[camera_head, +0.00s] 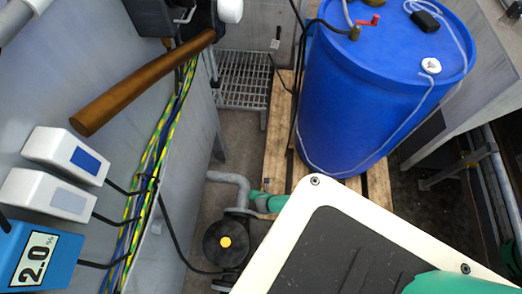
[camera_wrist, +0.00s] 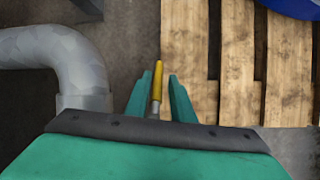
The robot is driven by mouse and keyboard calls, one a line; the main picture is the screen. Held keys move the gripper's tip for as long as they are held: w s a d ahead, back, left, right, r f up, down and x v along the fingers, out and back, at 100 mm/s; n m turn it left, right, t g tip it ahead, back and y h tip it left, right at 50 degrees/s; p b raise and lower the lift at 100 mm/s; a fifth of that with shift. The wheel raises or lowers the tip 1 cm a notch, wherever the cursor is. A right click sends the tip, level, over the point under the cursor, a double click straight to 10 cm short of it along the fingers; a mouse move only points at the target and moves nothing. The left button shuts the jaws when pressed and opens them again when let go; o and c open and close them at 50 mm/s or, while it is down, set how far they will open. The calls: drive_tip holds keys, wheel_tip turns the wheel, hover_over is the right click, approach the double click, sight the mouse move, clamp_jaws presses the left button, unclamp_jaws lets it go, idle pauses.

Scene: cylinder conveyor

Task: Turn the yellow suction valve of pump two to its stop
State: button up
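The yellow valve handle (camera_wrist: 157,80) is a slim lever with a grey lower end, seen in the wrist view between the green fingers of my gripper (camera_wrist: 160,84). The fingers stand one on each side of it. A gap shows on the right; on the left the finger is very close, and I cannot tell if it touches. In the head view green parts of my gripper (camera_head: 266,202) show beside a grey pipe (camera_head: 232,180), partly behind my own body. The yellow handle cannot be made out there.
The bent grey pipe also shows left of my gripper in the wrist view (camera_wrist: 75,55). A wooden pallet (camera_wrist: 235,60) lies on the right, under a blue drum (camera_head: 350,105). A black round part with a yellow centre (camera_head: 226,242) sits below the pipe. Cables hang at the left wall.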

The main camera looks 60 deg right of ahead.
drive_tip(key=shift+o, duration=0.6)
drive_tip(key=shift+w, duration=0.1)
drive_tip(key=shift+r, duration=0.2)
drive_tip(key=v, duration=0.7)
drive_tip(key=shift+r, duration=0.1)
